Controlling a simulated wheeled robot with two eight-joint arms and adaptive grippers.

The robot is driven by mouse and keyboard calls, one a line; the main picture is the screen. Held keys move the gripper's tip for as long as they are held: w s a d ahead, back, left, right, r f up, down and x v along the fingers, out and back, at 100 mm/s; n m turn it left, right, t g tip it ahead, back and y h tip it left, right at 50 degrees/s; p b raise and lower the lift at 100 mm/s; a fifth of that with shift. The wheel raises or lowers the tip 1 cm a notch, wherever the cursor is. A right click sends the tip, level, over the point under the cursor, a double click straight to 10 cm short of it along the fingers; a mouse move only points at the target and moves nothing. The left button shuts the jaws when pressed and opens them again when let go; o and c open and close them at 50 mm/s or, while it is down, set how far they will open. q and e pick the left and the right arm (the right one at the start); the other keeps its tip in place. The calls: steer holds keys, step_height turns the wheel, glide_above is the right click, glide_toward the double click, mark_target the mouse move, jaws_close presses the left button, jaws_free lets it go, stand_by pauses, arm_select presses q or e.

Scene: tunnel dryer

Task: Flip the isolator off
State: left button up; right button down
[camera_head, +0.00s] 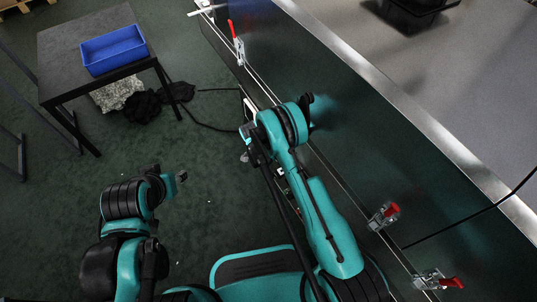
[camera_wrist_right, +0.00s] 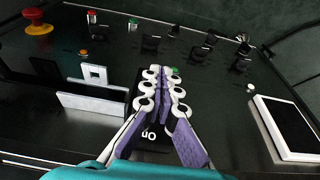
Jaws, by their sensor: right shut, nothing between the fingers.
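My right gripper (camera_wrist_right: 164,76) is shut with nothing between its fingers, in front of a dark control panel (camera_wrist_right: 215,105) in the right wrist view. Behind the fingers is a black plate with partly covered white lettering (camera_wrist_right: 149,135); a green part shows at the fingertips. I cannot make out the isolator for certain, and the fingers may hide it. Whether the fingers touch the panel is unclear. In the head view the right arm reaches to the long machine's side. My left gripper (camera_head: 181,177) is small, away from the machine, over the floor; its opening cannot be told.
The panel carries a red mushroom button on yellow (camera_wrist_right: 38,24), a white rocker-like switch (camera_wrist_right: 95,74), several small buttons and a white-framed screen (camera_wrist_right: 288,128). Red-handled clamps (camera_head: 384,215) line the machine. A blue bin (camera_head: 113,50) stands on a table at left. Floor between is mostly clear.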

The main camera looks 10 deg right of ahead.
steer(key=shift+d, duration=0.1)
steer(key=shift+w+d+r, duration=0.25)
steer(key=shift+d+r, duration=0.15)
steer(key=shift+d, duration=0.2)
stand_by(0.4)
